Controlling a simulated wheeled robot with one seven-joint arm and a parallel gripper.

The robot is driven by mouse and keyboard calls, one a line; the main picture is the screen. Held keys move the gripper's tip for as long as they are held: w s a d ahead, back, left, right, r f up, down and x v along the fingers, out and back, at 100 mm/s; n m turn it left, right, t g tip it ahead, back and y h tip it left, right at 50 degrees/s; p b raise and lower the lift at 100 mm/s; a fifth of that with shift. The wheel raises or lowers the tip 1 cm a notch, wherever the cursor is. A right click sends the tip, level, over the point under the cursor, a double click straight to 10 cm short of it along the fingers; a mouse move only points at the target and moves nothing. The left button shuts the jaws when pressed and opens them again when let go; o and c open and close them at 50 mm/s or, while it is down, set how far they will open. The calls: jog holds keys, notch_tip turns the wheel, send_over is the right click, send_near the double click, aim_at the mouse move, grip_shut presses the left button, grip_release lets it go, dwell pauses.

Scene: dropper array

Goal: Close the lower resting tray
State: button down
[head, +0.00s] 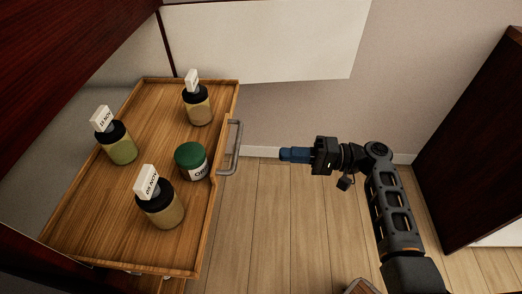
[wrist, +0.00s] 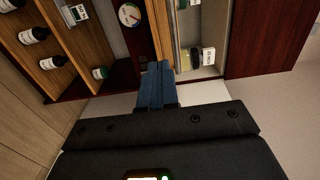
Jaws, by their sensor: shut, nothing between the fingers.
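The wooden resting tray (head: 100,230) is pulled out at the left in the head view, with a grey bar handle (head: 236,148) on its right-hand front. Several dropper bottles stand on it, one being a green-capped jar (head: 190,160). My gripper (head: 284,154) has blue fingers that are shut and empty. It is to the right of the handle, apart from it, pointing left towards it. In the wrist view my gripper (wrist: 158,66) points at a cabinet with bottles; I cannot tell there which part is the tray.
A dark wood panel (head: 480,140) stands at the right. A white panel (head: 265,40) is at the back. The wooden floor (head: 265,230) between tray and arm looks clear. The wrist view shows dark bottles (wrist: 34,35) on shelves at the left.

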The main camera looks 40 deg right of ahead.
aim_at(143, 147)
jog(key=p+x, duration=0.1)
jog(key=x, duration=1.2)
jog(key=shift+w+a+f, duration=0.1)
jog(key=shift+a, duration=0.05)
jog(key=shift+a, duration=0.1)
jog(key=b+x, duration=0.3)
jog(key=x, duration=0.5)
jog(key=b+x, duration=0.4)
jog(key=x, duration=0.4)
jog(key=b+x, duration=0.3)
jog(key=x, duration=0.5)
jog(key=shift+w+f, duration=0.15)
jog(key=shift+f, duration=0.1)
jog(key=shift+a+r, duration=0.1)
jog(key=shift+r, duration=0.05)
